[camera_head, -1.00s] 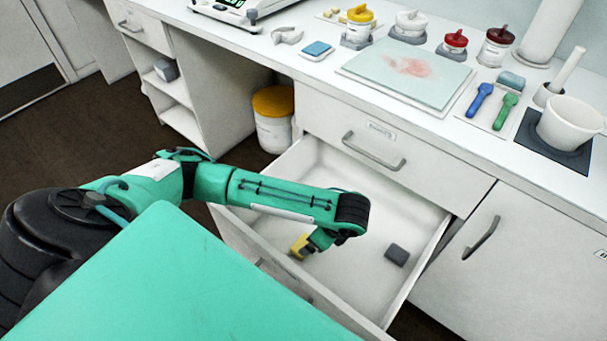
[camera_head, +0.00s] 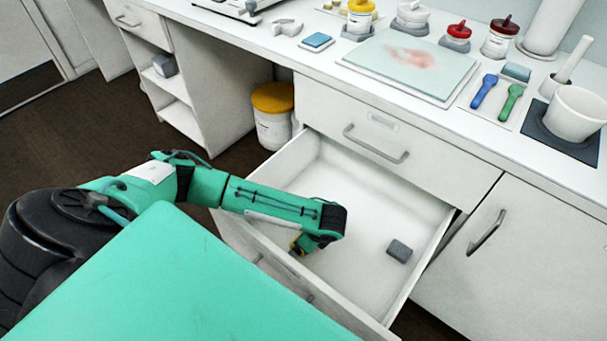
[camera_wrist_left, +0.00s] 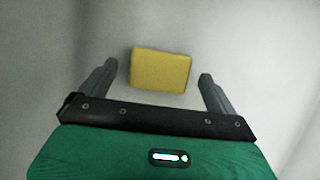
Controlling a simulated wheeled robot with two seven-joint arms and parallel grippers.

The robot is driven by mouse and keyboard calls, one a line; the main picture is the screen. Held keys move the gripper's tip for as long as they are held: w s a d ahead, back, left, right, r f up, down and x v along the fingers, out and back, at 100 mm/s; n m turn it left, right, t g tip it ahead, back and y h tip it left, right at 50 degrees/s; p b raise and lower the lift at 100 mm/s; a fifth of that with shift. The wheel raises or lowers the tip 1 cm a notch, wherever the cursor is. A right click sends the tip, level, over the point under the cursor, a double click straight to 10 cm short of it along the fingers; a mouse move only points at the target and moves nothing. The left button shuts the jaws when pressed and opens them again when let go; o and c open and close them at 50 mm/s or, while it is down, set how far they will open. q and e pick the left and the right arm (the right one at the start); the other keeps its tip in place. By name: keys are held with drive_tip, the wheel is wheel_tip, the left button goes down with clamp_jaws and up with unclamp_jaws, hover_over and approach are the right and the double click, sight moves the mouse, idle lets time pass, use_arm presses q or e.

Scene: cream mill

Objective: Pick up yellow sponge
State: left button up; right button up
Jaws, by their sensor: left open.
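The yellow sponge (camera_wrist_left: 160,70) lies on the white floor of the open drawer, in the left wrist view between and slightly ahead of my left gripper's fingers. My left gripper (camera_wrist_left: 155,82) is open, with a gap on each side of the sponge. In the head view my left gripper (camera_head: 297,248) points down into the drawer (camera_head: 350,200). There the sponge is mostly hidden by my gripper; only a bit of yellow shows. My right gripper is not in view.
A small grey block (camera_head: 398,250) lies in the drawer to the right of my gripper. The drawer walls surround my gripper. The upper drawer front (camera_head: 400,130) is shut above. The counter holds a pale board (camera_head: 430,75), jars and a mortar (camera_head: 577,112).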

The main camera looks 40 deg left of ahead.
use_arm(q)
drive_tip(key=shift+a+f, duration=0.2)
drive_tip(key=shift+f, duration=0.3)
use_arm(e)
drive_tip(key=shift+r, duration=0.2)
use_arm(q)
drive_tip(key=c, duration=1)
drive_tip(key=shift+c, duration=0.2)
drive_tip(key=shift+r, duration=0.2)
drive_tip(key=shift+r, duration=0.25)
wheel_tip(320, 180, up, 19)
drive_tip(key=p, duration=0.3)
drive_tip(key=shift+p, duration=0.35)
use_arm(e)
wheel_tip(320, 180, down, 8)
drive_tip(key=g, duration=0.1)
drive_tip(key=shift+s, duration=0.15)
use_arm(q)
drive_tip(key=shift+r, duration=0.1)
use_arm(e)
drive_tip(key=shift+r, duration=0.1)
